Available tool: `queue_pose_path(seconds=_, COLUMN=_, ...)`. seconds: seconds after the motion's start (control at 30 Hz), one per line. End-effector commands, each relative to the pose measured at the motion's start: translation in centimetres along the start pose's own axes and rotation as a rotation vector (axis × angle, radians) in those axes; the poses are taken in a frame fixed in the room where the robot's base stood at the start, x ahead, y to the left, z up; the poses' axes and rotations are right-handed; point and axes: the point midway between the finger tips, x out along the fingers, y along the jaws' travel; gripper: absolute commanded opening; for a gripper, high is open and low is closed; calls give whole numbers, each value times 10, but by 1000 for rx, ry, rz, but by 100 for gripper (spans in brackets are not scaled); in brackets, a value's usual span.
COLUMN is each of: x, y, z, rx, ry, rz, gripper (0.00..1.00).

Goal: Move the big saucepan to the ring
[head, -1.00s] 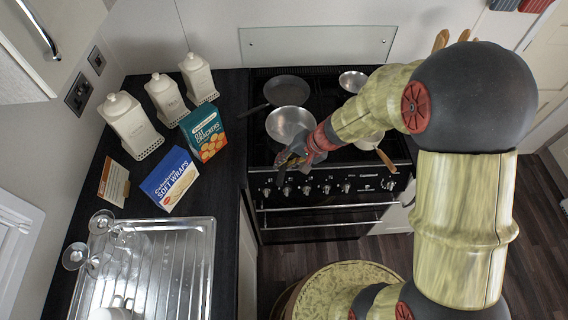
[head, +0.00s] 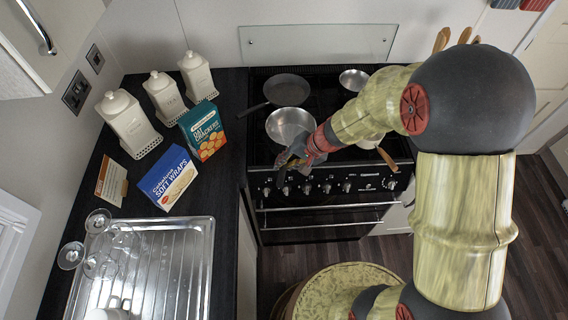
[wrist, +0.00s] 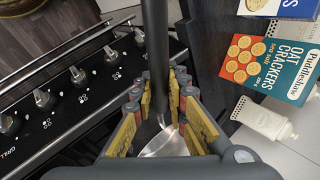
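The big saucepan (head: 290,127), steel inside with a dark handle, is at the front left of the black hob. Part of its bowl shows low in the wrist view (wrist: 165,143). My gripper (head: 292,160) is at the pan's near side, above the cooker's front edge. In the wrist view the dark handle (wrist: 156,45) runs between my gripper's yellow-padded fingers (wrist: 160,88), which look closed on it. The ring under the pan is hidden, and I cannot tell whether the pan's base touches the hob.
A dark frying pan (head: 287,89) sits behind the saucepan. A small steel pan (head: 354,80) is at the back right, and another pan (head: 368,141) is partly behind my arm. The cracker box (head: 204,131) and wraps box (head: 168,177) stand on the left counter.

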Motion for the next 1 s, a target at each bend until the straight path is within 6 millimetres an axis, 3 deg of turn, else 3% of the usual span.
queue_pose_path(seconds=0.3, x=0, y=0, z=0, rx=1, ry=-1, rz=0, gripper=32)
queue_pose_path(seconds=0.73, x=-4, y=-2, z=1, rx=2, ry=-1, rz=1, gripper=33)
queue_pose_path(seconds=0.87, x=-13, y=-8, z=0, rx=4, ry=-2, rz=1, gripper=33)
queue_pose_path(seconds=1.0, x=-44, y=-7, z=-1, rx=2, ry=5, rz=-1, gripper=33)
